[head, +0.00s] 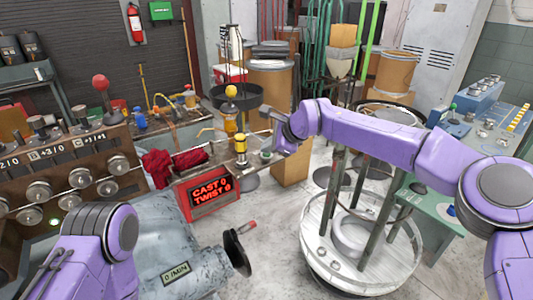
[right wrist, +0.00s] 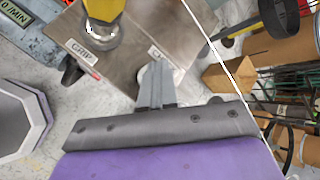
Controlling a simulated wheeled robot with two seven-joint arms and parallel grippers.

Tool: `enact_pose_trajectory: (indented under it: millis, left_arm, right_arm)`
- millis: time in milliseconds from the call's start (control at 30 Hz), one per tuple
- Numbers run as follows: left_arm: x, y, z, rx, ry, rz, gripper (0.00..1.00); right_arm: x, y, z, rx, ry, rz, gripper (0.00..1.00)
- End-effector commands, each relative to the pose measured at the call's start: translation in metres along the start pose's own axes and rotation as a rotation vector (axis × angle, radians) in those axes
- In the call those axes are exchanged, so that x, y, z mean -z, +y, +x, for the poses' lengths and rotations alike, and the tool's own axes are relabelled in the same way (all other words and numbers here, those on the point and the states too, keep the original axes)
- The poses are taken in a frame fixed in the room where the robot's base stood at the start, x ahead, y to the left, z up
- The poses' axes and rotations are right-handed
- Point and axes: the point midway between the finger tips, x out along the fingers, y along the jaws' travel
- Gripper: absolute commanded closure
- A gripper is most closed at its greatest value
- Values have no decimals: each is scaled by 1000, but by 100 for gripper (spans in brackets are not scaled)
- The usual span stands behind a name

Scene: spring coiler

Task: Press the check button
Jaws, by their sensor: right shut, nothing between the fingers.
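The check button shows in the right wrist view as a pale round disc (right wrist: 176,76) beside a label that begins "CH", partly hidden behind my fingers. In the head view a small greenish round part (head: 266,155) at the right end of the bench panel appears to be the same button. My right gripper (right wrist: 157,70) is shut and empty, its fingertips over the disc. I cannot tell whether they touch it. In the head view the right gripper (head: 274,146) reaches in from the right above that corner. My left arm shows at lower left, but its gripper does not.
A yellow-topped part (head: 240,143) stands left of the button, next to the "GRIP" label (right wrist: 88,50). A red-lit counter display (head: 211,191) reads CAST 0, TWIST 0. A red cloth (head: 175,164) lies to the left. A round white stand (head: 313,235) is to the right.

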Motion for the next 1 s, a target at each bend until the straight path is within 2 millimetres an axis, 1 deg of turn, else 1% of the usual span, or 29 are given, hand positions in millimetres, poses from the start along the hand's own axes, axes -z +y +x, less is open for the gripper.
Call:
enact_pose_trajectory:
  millis: [333,667,767,1000]
  left_arm:
    - [6,-1,-15,0,0,0,58]
    - [6,-1,-15,0,0,0,58]
    - [8,-2,-20,0,0,0,58]
    - [17,-4,-40,0,0,0,58]
  right_arm:
    - [-8,-8,-11,-2,1,0,100]
    - [-8,-8,-11,-1,1,0,100]
    - [-11,-12,-15,0,0,0,100]
    - [-24,-25,-33,0,1,1,100]
